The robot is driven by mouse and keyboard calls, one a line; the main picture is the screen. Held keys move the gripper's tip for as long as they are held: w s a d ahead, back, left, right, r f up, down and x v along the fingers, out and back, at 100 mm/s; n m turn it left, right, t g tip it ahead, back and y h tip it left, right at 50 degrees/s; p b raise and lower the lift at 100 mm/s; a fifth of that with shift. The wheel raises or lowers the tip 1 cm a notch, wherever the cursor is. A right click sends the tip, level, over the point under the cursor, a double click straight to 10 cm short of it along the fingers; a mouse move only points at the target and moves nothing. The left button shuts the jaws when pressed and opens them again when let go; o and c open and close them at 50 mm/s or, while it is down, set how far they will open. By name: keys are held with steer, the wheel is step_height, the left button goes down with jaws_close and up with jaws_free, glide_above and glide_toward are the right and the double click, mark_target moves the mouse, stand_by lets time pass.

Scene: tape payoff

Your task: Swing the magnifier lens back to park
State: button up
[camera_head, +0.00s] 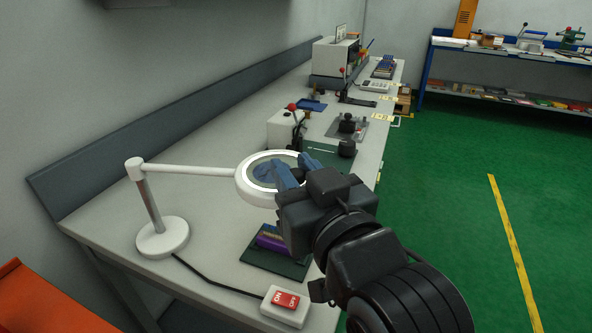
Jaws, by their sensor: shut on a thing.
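The magnifier lens (257,166) is a round white ring with glass, held level above the bench on a white arm (195,169). The arm runs left to a post (149,203) on a round white base (162,237). My gripper (288,172) reaches in from the lower right, with its blue fingers at the right part of the ring. It is shut on the lens. The exact contact is partly hidden by the fingers and the gripper body.
Below the lens a dark green tray (261,261) holds purple and other pieces. A white switch box with a red switch (286,300) sits at the front edge, its black cable running to the lamp base. Machines with red knobs (292,107) stand farther back. Bench left of the post is clear.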

jaws_close()
steer(key=shift+w, duration=0.1)
